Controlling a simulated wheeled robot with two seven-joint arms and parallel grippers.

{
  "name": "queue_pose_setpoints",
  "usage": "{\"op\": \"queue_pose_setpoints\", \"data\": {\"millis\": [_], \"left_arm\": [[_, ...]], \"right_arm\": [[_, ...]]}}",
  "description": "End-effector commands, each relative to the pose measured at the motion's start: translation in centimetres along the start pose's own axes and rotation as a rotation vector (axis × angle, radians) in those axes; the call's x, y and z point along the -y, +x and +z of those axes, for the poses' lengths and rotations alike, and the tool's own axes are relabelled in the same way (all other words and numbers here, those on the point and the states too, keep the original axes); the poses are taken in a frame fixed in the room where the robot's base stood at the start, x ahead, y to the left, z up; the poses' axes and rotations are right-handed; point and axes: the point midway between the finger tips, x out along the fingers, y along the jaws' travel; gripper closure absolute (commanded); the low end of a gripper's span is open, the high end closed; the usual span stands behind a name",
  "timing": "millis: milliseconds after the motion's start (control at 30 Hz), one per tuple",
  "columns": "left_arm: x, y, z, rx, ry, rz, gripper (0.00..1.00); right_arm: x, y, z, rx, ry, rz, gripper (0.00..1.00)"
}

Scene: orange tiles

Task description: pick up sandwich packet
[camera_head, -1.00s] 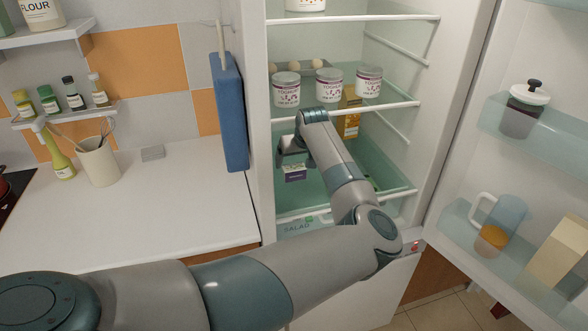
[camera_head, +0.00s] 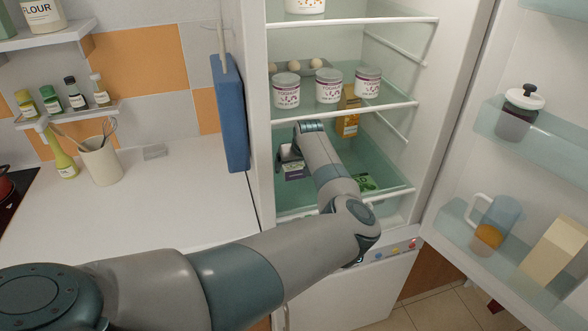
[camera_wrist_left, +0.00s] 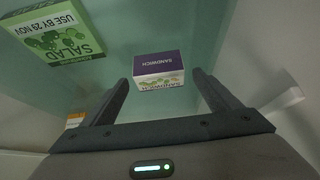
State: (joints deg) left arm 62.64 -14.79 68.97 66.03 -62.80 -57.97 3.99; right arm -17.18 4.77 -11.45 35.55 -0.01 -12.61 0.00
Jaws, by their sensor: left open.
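The sandwich packet (camera_head: 294,171), a small purple and white box, sits on the glass shelf below the yoghurt tubs in the open fridge. In the left wrist view the packet (camera_wrist_left: 159,66) lies ahead and between the two fingers, with its word SANDWICH readable. My left gripper (camera_wrist_left: 160,84) is open, with a finger on either side of the packet's near end. In the head view my left gripper (camera_head: 288,154) is partly hidden by my own wrist. My right gripper does not show.
A green salad box (camera_wrist_left: 57,31) lies left of the packet in the wrist view; it also shows in the head view (camera_head: 366,183). Yoghurt tubs (camera_head: 328,86) stand on the shelf above, close over my wrist. An orange carton (camera_head: 348,115) stands behind. The fridge door is open at right.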

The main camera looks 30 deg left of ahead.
Motion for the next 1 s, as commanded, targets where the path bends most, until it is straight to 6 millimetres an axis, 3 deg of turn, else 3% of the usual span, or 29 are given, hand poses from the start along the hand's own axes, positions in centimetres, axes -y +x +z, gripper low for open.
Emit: {"op": "queue_pose_setpoints", "data": {"millis": [33, 300, 833, 1000], "left_arm": [[0.0, 0.3, -0.2, 0.002, 0.001, 0.000, 0.17], [0.0, 2.5, 0.0, 0.001, 0.001, 0.000, 0.17], [-0.1, 2.6, 0.0, 0.000, 0.000, 0.001, 0.17], [-0.1, 2.6, 0.0, 0.000, 0.000, 0.001, 0.58]], "right_arm": [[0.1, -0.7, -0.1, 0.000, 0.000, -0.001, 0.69], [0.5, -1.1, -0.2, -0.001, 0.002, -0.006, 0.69], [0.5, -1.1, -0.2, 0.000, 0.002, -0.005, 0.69], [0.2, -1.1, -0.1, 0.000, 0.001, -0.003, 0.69]]}}
